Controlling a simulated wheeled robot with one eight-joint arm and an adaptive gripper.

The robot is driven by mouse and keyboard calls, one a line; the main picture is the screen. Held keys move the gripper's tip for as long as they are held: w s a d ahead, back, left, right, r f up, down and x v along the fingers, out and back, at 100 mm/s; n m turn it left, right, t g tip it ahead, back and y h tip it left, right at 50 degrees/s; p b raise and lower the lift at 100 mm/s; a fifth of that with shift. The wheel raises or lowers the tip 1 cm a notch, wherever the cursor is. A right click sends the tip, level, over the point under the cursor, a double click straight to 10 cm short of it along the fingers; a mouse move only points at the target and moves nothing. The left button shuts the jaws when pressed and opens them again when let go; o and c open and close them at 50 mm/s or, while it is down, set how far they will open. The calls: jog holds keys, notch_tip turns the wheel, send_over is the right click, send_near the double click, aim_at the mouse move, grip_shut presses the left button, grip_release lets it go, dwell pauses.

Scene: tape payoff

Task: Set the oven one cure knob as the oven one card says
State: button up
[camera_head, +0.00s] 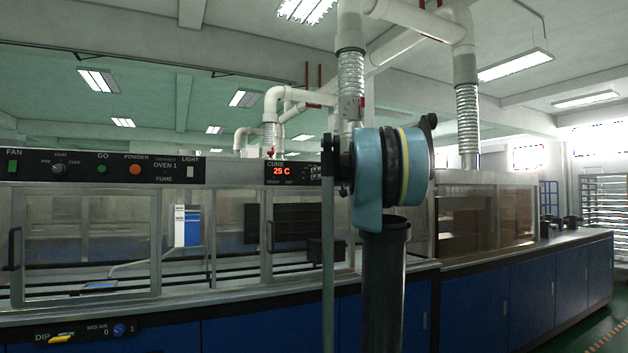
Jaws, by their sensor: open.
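Small markings sit beside the display, too small to read. I cannot make out the cure knob; the area right of the display is partly covered. A blue and white upright piece with print (187,226) shows behind the glass; I cannot read it or tell whether it is the oven one card. My gripper is not in view.
The panel also has a coat knob (58,169), green, orange and white controls. Below the glass hood (86,243) are a bed air knob (119,330) and a yellow dip handle (61,338). Blue cabinets (530,304) run right, with free floor (603,335) beyond.

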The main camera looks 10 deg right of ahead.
jog(key=shift+x, duration=2.85)
jog(key=c, duration=1)
jog(key=shift+a, duration=0.2)
jog(key=shift+c, duration=0.2)
jog(key=shift+d, duration=0.15)
